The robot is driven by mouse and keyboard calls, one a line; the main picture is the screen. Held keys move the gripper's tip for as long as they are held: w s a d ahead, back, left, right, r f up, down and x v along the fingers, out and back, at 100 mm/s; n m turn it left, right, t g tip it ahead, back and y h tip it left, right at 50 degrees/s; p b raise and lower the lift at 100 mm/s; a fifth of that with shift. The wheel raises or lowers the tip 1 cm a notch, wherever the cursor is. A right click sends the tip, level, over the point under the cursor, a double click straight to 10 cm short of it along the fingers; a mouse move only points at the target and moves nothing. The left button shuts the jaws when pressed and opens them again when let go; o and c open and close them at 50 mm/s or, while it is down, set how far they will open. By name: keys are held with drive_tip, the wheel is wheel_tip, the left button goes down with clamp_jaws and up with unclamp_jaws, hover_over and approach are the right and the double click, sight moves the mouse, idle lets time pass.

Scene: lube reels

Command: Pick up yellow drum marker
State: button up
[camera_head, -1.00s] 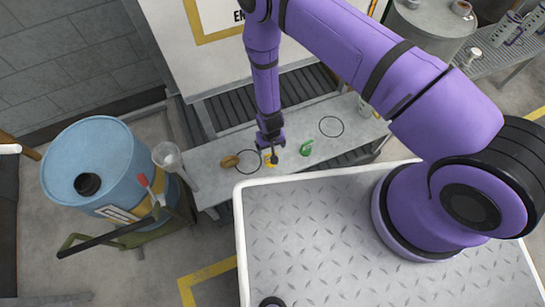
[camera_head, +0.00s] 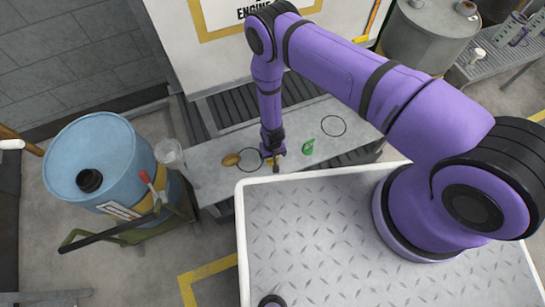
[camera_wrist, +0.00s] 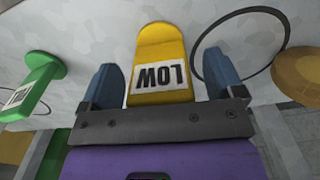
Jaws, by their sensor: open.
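The yellow drum marker (camera_wrist: 160,62) carries a white label reading "LOW", upside down in the wrist view. It lies between the two blue fingers of my gripper (camera_wrist: 162,84), which is open around it. A gap shows on both sides, wider at the right finger. In the head view my gripper (camera_head: 272,150) points down at the grey bench (camera_head: 210,160), and only a sliver of yellow shows beside it.
A green marker (camera_wrist: 35,90) is left of my gripper in the wrist view and right of it in the head view (camera_head: 308,148). A brown round-ended marker (camera_head: 231,159) sits on the other side. A blue drum (camera_head: 110,155) stands at left.

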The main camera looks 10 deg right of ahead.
drive_tip(key=shift+f, duration=0.15)
drive_tip(key=c, duration=1)
